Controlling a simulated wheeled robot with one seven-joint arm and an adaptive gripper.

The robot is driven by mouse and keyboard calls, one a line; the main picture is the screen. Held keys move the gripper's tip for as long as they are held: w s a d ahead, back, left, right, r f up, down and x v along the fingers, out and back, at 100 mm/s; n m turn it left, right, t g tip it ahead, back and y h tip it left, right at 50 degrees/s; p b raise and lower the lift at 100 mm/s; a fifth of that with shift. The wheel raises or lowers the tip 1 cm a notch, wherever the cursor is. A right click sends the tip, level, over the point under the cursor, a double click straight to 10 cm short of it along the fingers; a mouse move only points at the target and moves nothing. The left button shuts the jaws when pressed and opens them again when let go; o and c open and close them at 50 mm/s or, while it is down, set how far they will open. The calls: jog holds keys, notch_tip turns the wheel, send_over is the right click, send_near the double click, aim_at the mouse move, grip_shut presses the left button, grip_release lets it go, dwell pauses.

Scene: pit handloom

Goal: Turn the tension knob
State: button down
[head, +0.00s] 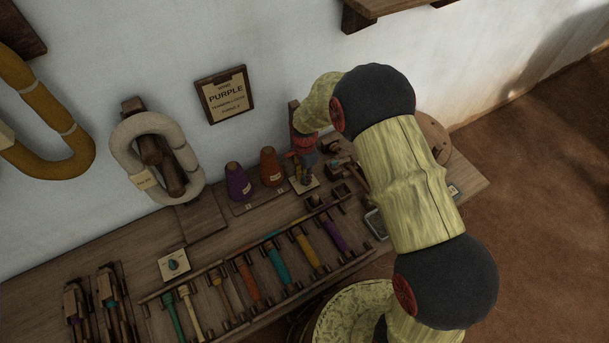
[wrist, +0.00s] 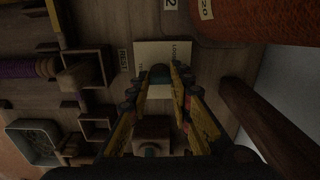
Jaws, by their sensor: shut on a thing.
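The tension knob, a small dark teal knob (wrist: 160,73), sits on a pale card (wrist: 163,54) with printed words, one of which seems to read LOOSE. In the wrist view my gripper (wrist: 160,80) has a fingertip on each side of the knob and is shut on it. In the head view my gripper (head: 303,177) points down over the pale card (head: 305,187) at the back of the bench. The knob is too small and covered there to make out. Its pointer, if any, is hidden.
An orange cone (head: 270,168) and a purple cone (head: 237,182) stand just left of my gripper. A wooden block (wrist: 152,130) is close by in the wrist view. A rack of coloured bobbins (head: 278,265) lies in front. Another dial (head: 174,264) is at left.

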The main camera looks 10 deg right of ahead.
jog(key=n+p, duration=0.3)
jog(key=n, duration=0.3)
jog(key=shift+r, duration=0.1)
jog(key=n+p, duration=0.2)
jog(key=n, duration=0.3)
jog(key=shift+n, duration=0.3)
dwell(0.4)
jog(key=c, duration=1.6)
grip_release()
notch_tip(320, 180, up, 12)
jog(key=shift+f, duration=0.1)
